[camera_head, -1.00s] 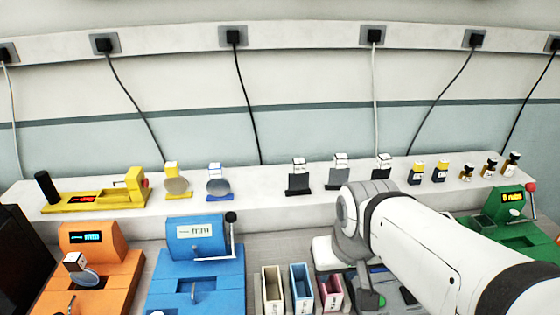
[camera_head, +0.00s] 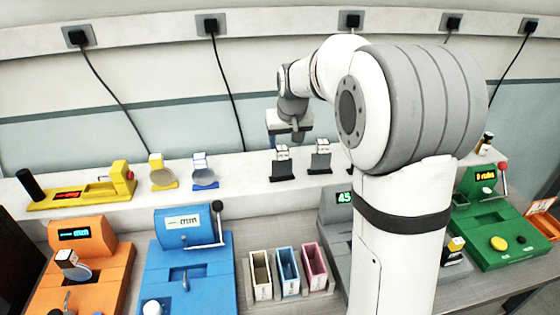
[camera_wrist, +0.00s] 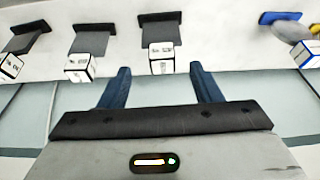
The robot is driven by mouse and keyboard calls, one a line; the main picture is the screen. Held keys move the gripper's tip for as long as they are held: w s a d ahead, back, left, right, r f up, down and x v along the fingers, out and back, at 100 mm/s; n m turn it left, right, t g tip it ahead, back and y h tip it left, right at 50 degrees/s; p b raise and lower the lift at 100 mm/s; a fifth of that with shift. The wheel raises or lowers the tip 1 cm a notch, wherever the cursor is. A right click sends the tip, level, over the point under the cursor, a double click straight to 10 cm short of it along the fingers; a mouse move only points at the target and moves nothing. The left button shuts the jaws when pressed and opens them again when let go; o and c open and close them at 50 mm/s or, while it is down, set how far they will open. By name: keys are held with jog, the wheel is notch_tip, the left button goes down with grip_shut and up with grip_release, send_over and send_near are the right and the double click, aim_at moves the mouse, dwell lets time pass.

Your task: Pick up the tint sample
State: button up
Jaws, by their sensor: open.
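I cannot read a label that marks the tint sample. Small grey plates on dark bases, each topped by a white cube tag, stand on the back ledge. The left one (camera_head: 282,165) lies straight ahead of my gripper in the wrist view (camera_wrist: 160,38), lined up between the fingers but beyond their tips. A second grey plate (camera_head: 320,158) stands just right of it in the head view and also shows in the wrist view (camera_wrist: 92,42). My gripper (camera_wrist: 160,82) is open and empty; in the head view it hangs above the left plate (camera_head: 290,132).
A blue-based piece (camera_head: 204,174) and a yellow one (camera_head: 161,174) stand left on the ledge. Below are orange (camera_head: 85,275), blue (camera_head: 190,270) and green (camera_head: 500,240) machines and several bins (camera_head: 288,270). My arm hides part of the ledge's right side.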

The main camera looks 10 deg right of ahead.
aim_at(282, 148)
jog(key=shift+w+f, duration=0.2)
jog(key=shift+w, duration=0.35)
jog(key=shift+w+f, duration=0.2)
jog(key=shift+f, duration=0.05)
jog(key=p+x, duration=0.2)
jog(key=x, duration=0.5)
jog(key=shift+w+a+r, duration=0.1)
jog(key=shift+w+a, duration=0.05)
jog(key=shift+w, duration=0.05)
grip_shut()
